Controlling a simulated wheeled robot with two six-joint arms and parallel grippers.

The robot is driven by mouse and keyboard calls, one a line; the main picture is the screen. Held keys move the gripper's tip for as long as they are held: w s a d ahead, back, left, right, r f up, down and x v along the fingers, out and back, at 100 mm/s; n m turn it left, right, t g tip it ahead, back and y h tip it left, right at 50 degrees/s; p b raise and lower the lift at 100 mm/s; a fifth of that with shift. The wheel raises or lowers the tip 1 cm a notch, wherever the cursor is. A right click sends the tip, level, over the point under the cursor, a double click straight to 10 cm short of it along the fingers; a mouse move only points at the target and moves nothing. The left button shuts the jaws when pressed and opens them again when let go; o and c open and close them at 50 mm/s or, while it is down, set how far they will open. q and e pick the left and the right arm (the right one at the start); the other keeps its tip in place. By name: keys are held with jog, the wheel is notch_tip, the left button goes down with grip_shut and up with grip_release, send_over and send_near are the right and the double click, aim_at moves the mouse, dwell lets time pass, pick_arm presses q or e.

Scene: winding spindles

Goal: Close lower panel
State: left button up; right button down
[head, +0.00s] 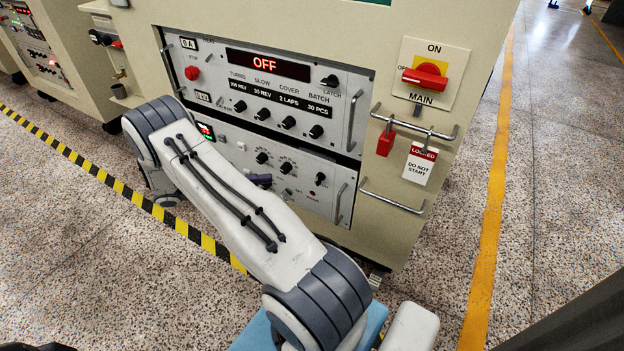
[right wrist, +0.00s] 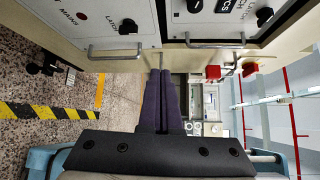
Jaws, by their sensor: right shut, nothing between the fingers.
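The lower panel (head: 300,195) is a light grey front with several black knobs and a metal handle (head: 340,203) at its right end. A dark gap runs between it and the upper panel. I cannot tell whether it sits flush in the cabinet. My right arm hides its left part. My right gripper (head: 262,180) shows only its purple fingers beyond the arm, in front of the lower panel. In the right wrist view the fingers (right wrist: 160,72) are shut and empty, their tips between the lower panel's handle (right wrist: 115,52) and the upper panel's handle (right wrist: 215,43).
The upper panel (head: 215,72) reads OFF and has knobs and a handle. A red main switch (head: 425,77), metal rails (head: 395,195) and a hanging LOCKED tag (head: 419,163) are at the cabinet's right. Open floor (head: 570,180) lies further right.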

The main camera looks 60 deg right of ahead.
aim_at(315, 158)
jog(key=shift+n+g+h, duration=0.3)
jog(key=shift+n+g, duration=0.1)
jog(key=shift+n, duration=0.3)
jog(key=s+d+f+b, duration=0.1)
jog(key=s+d+b, duration=0.1)
jog(key=d, duration=0.2)
jog(key=s+d+f+b, duration=0.1)
jog(key=s+d, duration=0.1)
jog(key=d, duration=0.3)
jog(key=s+d+b, duration=0.2)
jog(key=d, duration=0.2)
jog(key=shift+s+d+f+b, duration=0.2)
jog(key=shift+s+f+b, duration=0.1)
jog(key=shift+s+f, duration=0.1)
pick_arm(q)
notch_tip(315, 158, down, 6)
jog(key=shift+f, duration=0.2)
pick_arm(e)
jog(key=shift+d+r, duration=0.15)
jog(key=shift+d, duration=0.2)
